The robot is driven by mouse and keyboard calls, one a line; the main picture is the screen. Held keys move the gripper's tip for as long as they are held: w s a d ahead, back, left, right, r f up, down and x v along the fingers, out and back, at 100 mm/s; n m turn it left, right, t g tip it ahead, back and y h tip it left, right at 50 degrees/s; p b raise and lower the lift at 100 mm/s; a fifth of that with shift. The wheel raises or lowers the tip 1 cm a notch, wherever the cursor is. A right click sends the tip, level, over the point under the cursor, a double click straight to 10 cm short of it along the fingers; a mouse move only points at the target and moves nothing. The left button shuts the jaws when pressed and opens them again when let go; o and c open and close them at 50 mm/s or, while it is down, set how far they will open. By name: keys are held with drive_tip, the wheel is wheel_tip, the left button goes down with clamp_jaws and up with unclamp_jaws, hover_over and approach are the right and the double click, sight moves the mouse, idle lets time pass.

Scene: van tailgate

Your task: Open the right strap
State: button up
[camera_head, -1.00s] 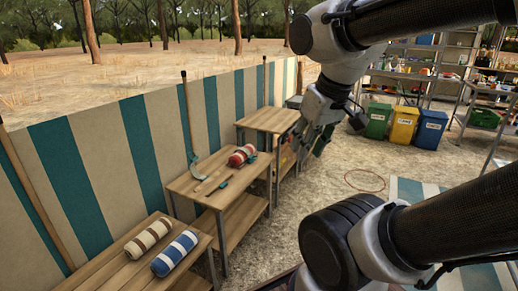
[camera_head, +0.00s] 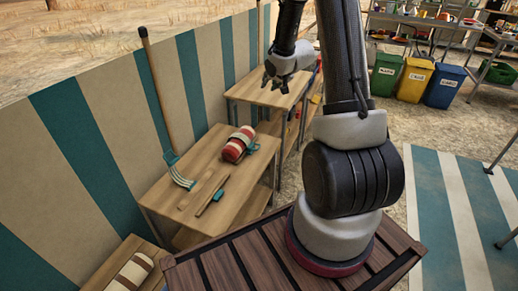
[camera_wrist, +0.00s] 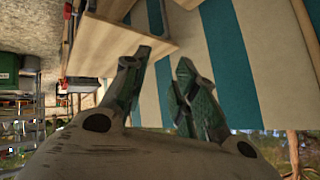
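A red roll with white bands (camera_head: 238,144) lies on the middle wooden table (camera_head: 160,199). A brown-and-cream roll (camera_head: 132,270) lies on the nearer table at the lower left. I cannot make out any strap or tell which is the right one. My gripper (camera_head: 276,86) hangs over the farther wooden table (camera_head: 285,97), beyond the red roll and apart from it. In the wrist view, my gripper's two fingers (camera_wrist: 163,60) stand apart with nothing between them. No roll shows in the wrist view.
A small tool (camera_head: 212,195) lies on the middle table near the red roll. Green, yellow and blue bins (camera_head: 415,80) stand at the back right. A striped mat (camera_head: 465,200) lies on the ground at right.

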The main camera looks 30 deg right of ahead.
wheel_tip(320, 180, down, 6)
drive_tip(key=w+d+f+m, duration=0.1)
drive_tip(key=w, duration=0.1)
drive_tip(key=m+t+y, duration=0.5)
drive_tip(key=m, duration=0.2)
approach(244, 142)
drive_tip(key=d+f, duration=0.2)
drive_tip(key=s+d+f, duration=0.1)
drive_tip(key=d, duration=0.1)
drive_tip(key=shift+s+d+f, duration=0.15)
drive_tip(key=shift+d+f, duration=0.25)
drive_tip(key=x, duration=0.7)
drive_tip(key=shift+d, duration=0.15)
clamp_jaws()
